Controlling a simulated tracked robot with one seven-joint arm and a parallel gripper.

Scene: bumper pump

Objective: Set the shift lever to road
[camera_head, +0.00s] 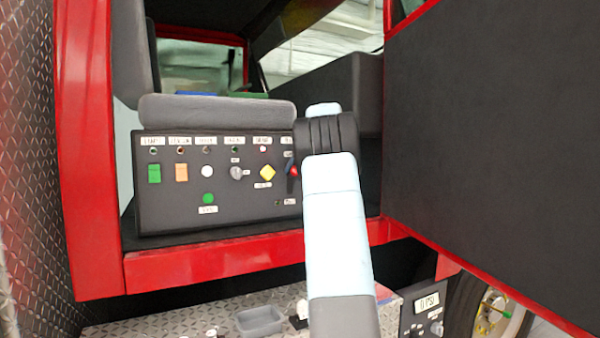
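A dark control panel (222,219) stands inside the red-framed cab opening. At its right end is a small lever with a red knob (294,170), partly covered by my arm. It may be the shift lever, but its label is cut off and its setting cannot be read. My arm rises from the bottom of the picture in front of the panel's right end. My gripper cannot be made out; the arm's last visible links hide that area. Whether anything touches the lever cannot be seen.
The panel also carries a green switch (154,173), an orange switch (181,172), a grey rotary knob (237,173) and a yellow diamond knob (267,173). A grey seat cushion (215,112) is above it. A large dark door (485,140) blocks the right side. A grey tray (259,321) lies below.

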